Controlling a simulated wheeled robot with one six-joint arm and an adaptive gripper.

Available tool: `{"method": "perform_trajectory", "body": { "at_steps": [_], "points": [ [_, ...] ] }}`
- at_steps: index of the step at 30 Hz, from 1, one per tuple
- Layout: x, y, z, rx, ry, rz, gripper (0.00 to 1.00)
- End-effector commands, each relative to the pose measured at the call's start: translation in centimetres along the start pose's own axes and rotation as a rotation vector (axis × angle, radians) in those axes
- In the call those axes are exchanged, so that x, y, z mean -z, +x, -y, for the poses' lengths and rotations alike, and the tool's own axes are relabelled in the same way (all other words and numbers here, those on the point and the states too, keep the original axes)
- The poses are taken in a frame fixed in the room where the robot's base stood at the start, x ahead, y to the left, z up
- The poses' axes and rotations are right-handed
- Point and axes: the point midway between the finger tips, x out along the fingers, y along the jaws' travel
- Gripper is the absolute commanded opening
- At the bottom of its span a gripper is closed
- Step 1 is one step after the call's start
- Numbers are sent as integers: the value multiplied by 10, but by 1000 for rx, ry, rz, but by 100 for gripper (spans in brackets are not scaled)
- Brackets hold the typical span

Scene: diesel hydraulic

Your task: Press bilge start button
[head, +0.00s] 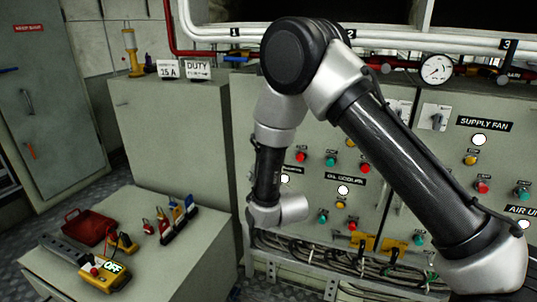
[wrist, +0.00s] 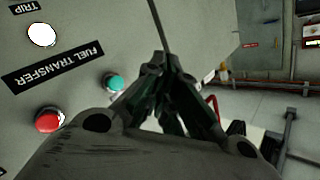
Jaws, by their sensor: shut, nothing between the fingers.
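No label reading bilge can be made out in either view. The grey control panel (head: 320,215) stands behind my arm with several red, green and yellow buttons and white lamps. In the wrist view my gripper (wrist: 162,62) is shut and empty. Beside its fingers, to the left, are a green button (wrist: 114,82) and a red button (wrist: 48,120), by an upside-down FUEL TRANSFER label (wrist: 60,66). I cannot tell whether the fingers touch the panel. In the head view my fingers are not clearly visible, and my arm hides part of the panel.
Labels read OIL COOLER (head: 345,178) and SUPPLY FAN (head: 485,124). Cables (head: 330,252) run along the panel's foot. A low grey cabinet (head: 160,255) at left carries a yellow meter (head: 103,272), a red tray (head: 88,226) and padlocks. A pressure gauge (head: 436,69) sits above the panel.

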Motion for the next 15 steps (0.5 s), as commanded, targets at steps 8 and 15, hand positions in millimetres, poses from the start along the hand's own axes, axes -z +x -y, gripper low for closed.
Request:
{"method": "perform_trajectory", "body": {
  "at_steps": [8, 15],
  "points": [
    [2, 3, -2, -1, -1, 1, 0],
    [16, 21, -16, -3, -1, 0, 0]
  ]
}}
